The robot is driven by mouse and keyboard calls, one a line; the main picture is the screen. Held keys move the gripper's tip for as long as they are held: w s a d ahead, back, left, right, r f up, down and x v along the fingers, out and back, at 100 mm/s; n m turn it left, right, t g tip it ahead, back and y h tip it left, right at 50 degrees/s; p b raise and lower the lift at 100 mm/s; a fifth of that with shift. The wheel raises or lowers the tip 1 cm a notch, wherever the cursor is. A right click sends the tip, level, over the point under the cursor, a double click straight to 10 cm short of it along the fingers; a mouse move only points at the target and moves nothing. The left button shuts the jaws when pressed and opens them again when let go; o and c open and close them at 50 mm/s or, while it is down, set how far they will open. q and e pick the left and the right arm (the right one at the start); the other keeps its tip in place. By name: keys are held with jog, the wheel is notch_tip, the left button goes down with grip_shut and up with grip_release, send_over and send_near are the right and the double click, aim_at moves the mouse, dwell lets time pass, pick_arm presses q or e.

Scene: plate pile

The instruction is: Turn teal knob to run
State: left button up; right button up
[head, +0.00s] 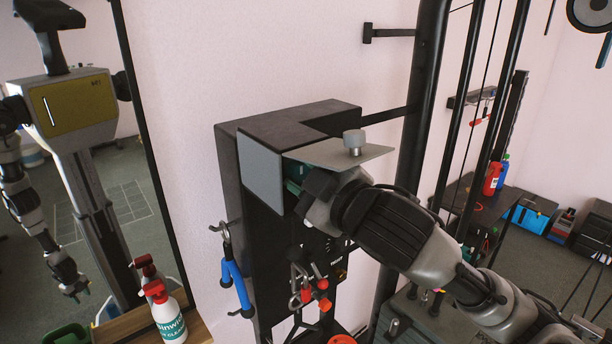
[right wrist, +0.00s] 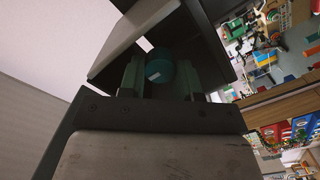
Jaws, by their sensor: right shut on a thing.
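The teal knob (right wrist: 160,68) shows in the right wrist view, a short cylinder with a small pale label mark. It sits between the two fingers of my right gripper (right wrist: 160,78), which is shut on it. In the head view my right gripper (head: 297,182) reaches in under a grey metal plate on the front of a black wall-mounted box (head: 232,165). A little teal shows there; I cannot tell whether it is knob or finger. The knob's markings and its run position are hidden. My left gripper is not directly in view.
A grey side plate (head: 260,170) and a top plate (head: 325,153) with a metal thumbscrew (head: 353,142) closely surround the gripper. Carabiners (head: 307,285) hang below. A mirror at left reflects a robot. A spray bottle (head: 167,318) stands at lower left.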

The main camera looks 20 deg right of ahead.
jog(key=o, duration=0.6)
jog(key=shift+o, duration=0.2)
jog(key=shift+w, duration=0.15)
jog(key=b+v, duration=1)
jog(key=b, duration=0.4)
jog(key=shift+s, duration=0.4)
jog(key=shift+d, duration=0.1)
